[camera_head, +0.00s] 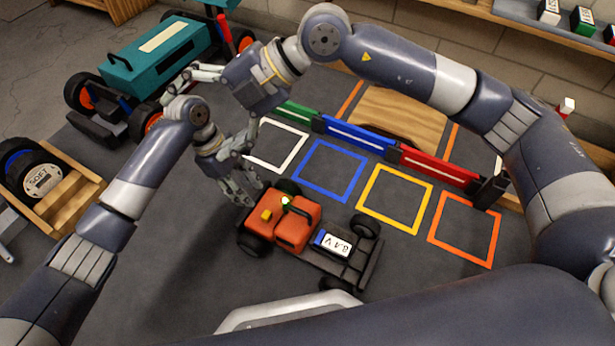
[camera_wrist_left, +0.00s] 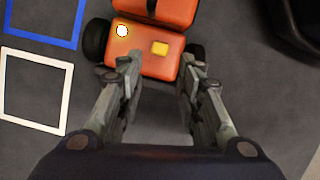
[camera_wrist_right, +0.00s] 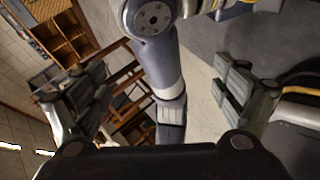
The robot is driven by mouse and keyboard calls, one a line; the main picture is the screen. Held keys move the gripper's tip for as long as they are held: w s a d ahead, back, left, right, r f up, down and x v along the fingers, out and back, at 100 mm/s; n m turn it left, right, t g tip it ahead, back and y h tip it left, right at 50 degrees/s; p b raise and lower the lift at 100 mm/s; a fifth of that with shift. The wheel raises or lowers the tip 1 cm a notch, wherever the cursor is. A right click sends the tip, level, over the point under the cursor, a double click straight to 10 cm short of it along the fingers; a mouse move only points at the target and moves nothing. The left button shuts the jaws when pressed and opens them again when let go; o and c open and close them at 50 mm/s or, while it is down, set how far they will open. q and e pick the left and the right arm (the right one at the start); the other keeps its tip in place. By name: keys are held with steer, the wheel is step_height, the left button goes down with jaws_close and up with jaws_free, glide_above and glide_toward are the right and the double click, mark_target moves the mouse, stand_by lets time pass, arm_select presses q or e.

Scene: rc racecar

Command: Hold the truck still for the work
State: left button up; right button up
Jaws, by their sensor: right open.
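The orange truck (camera_head: 292,228) stands on the dark mat, with black wheels, a yellow block, a small lit lamp and a white battery marked 8.4 V (camera_head: 337,243) on its bare chassis. My left gripper (camera_head: 247,178) is open at the truck's end. In the left wrist view, its fingers (camera_wrist_left: 165,68) are spread near the orange body (camera_wrist_left: 150,45), and I cannot tell whether they touch it. My right gripper (camera_head: 178,82) is open and empty beside the larger teal vehicle (camera_head: 150,58). The right wrist view shows nothing between its fingers (camera_wrist_right: 165,80).
Coloured outlined squares, such as the yellow one (camera_head: 394,198), lie behind the orange truck. A green, blue and red rail (camera_head: 360,136) runs behind them. A wooden crate with a wheel (camera_head: 68,205) is at left. The mat in front of the truck is clear.

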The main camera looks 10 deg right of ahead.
steer(key=w+d+f+m+t+h, duration=0.2)
steer(key=w+d+f+m+h, duration=0.1)
steer(key=w+d+f, duration=0.3)
steer(key=g+h, duration=0.3)
steer(key=h, duration=0.5)
glide_toward(308, 201)
steer(key=f, duration=1)
steer(key=shift+s+a, duration=0.15)
steer(key=shift+s, duration=0.05)
